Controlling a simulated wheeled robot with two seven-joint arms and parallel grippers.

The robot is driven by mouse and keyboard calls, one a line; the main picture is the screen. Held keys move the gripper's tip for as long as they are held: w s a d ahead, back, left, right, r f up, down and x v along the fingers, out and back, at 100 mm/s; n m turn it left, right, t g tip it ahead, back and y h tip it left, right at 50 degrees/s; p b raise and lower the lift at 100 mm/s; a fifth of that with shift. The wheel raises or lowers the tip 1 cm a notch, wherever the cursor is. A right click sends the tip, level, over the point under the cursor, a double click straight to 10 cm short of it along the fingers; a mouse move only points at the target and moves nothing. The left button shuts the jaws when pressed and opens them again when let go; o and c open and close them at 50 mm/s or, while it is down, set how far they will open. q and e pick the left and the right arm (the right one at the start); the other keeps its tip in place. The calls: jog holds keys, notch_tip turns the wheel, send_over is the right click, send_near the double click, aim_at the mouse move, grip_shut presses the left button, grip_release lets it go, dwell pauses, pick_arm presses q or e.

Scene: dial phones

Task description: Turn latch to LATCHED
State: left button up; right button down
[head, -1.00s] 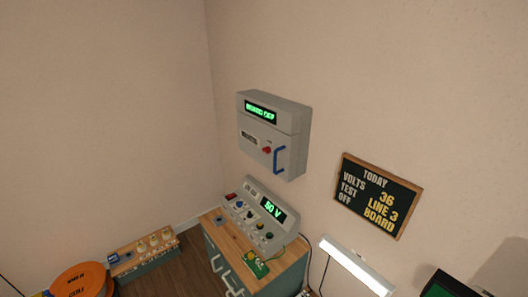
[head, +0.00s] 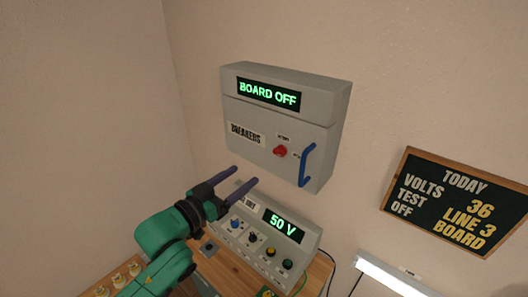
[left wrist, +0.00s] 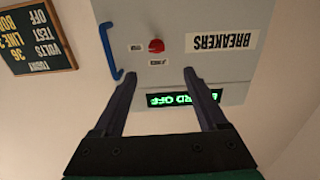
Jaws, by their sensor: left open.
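The grey breaker box (head: 262,163) hangs on the wall, with a "BREAKERS" label and a display reading "BOARD OFF". Its red latch knob (head: 280,150) sits on the door between two small labels too small to read. The knob also shows in the left wrist view (left wrist: 156,46), where the box appears upside down. A blue handle (head: 307,166) is to the knob's right. My left gripper (head: 244,175) is open and empty, below and left of the knob, apart from it. Its fingers (left wrist: 160,72) point toward the door in the left wrist view. My right gripper is not in view.
A sloped control panel (head: 262,240) with several knobs and a "50 V" display stands on a wooden-topped cabinet below the box. A chalkboard (head: 455,203) and a white lamp (head: 393,276) are to the right. The wall in front of the box is clear.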

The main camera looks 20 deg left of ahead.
aim_at(277, 153)
pick_arm(q)
jog(key=x, duration=0.4)
jog(key=p+x, duration=0.1)
jog(key=x, duration=0.4)
jog(key=p+x, duration=0.1)
jog(key=x, duration=0.3)
jog(key=shift+w+d+r, duration=0.2)
jog(key=shift+d+r, duration=0.05)
jog(key=shift+d, duration=0.25)
jog(key=shift+w, duration=0.15)
jog(key=shift+f, duration=0.1)
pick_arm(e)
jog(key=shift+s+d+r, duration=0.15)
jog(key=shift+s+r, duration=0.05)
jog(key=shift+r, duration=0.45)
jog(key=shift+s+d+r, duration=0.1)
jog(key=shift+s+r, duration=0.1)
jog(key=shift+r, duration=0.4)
pick_arm(q)
jog(key=c, duration=0.9)
grip_shut()
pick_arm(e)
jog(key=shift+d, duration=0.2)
